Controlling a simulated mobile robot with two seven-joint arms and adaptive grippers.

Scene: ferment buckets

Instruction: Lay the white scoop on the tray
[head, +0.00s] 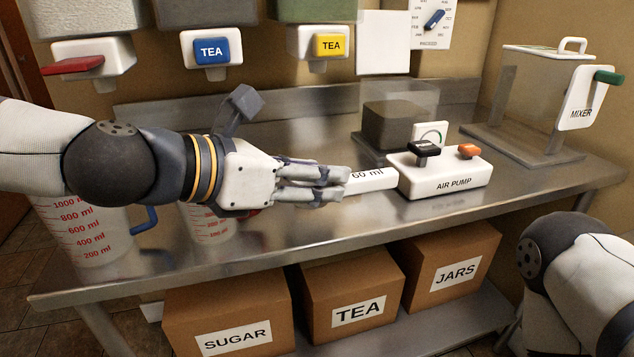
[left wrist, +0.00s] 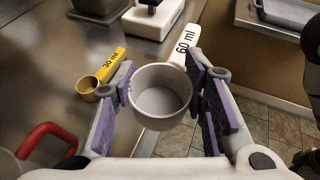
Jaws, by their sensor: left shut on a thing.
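The white scoop (left wrist: 162,101) is in my left gripper, its round cup between the two purple-padded fingers (left wrist: 163,84). Its handle, marked 60 ml, points away from the gripper. In the head view my left gripper (head: 332,184) is above the steel table, and the scoop's white handle (head: 372,181) sticks out to the right, in front of the air pump; its cup is hidden by the fingers. A grey tray-like piece (left wrist: 284,14) shows in part at the top right of the left wrist view. My right gripper is not in view.
The air pump (head: 446,178) stands just beyond the scoop handle. A yellow 30 ml scoop (left wrist: 104,76) lies on the steel table (head: 330,236). Measuring jugs (head: 90,232) stand at the left. A clear mixer container (head: 525,105) is at the right.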

